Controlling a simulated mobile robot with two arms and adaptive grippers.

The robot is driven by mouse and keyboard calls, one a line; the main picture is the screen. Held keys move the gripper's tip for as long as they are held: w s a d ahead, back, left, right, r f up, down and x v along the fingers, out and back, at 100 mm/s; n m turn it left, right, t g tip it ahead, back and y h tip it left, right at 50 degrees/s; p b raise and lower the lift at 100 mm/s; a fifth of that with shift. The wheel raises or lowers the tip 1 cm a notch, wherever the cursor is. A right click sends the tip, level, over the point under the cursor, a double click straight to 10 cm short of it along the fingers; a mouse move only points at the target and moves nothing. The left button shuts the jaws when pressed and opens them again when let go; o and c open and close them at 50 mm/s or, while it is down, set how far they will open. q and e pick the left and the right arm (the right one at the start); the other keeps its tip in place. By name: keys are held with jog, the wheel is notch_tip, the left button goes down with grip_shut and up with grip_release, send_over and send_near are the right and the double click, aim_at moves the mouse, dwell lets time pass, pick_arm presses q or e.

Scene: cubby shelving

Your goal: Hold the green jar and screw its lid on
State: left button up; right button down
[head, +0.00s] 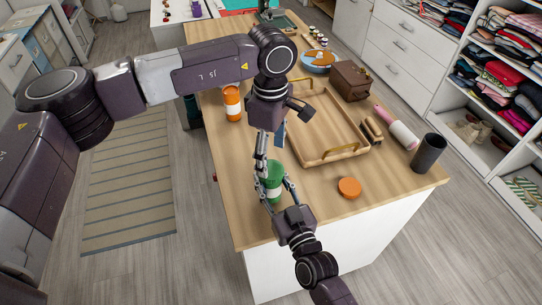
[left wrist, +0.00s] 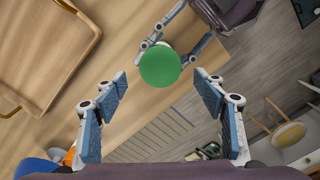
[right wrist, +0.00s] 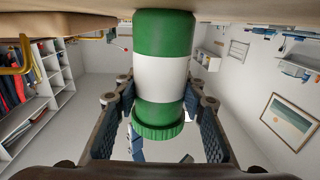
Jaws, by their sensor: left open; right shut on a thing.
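The green jar (head: 272,196) with a white band stands upright near the front left of the wooden counter. A green ridged lid (right wrist: 158,130) sits on its mouth in the right wrist view; whether it is tight cannot be told. My right gripper (right wrist: 157,100) is shut on the jar, a finger on each side of its body. My left gripper (head: 271,148) points down above the jar, open and empty. In the left wrist view the round lid top (left wrist: 160,66) lies ahead, between the two spread fingers and clear of them.
An orange jar (head: 232,115) stands at the counter's left edge, and an orange lid (head: 349,187) lies right of the green jar. A wooden tray (head: 352,152), brown box (head: 350,80), pink-and-white roller (head: 402,135) and dark cup (head: 428,153) occupy the right side.

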aim_at(271, 169)
pick_arm(q)
jog(key=shift+c, duration=0.4)
jog(key=n, duration=0.2)
jog(key=r+n, duration=0.1)
jog(key=n, duration=0.3)
jog(key=shift+r, duration=0.3)
jog(key=n, duration=0.2)
jog(key=r+n, duration=0.1)
jog(key=n, duration=0.3)
jog(key=shift+r+n, duration=0.4)
jog(key=shift+f, duration=4)
jog(key=c, duration=1.2)
jog(key=o, duration=1.4)
jog(key=shift+c, duration=0.2)
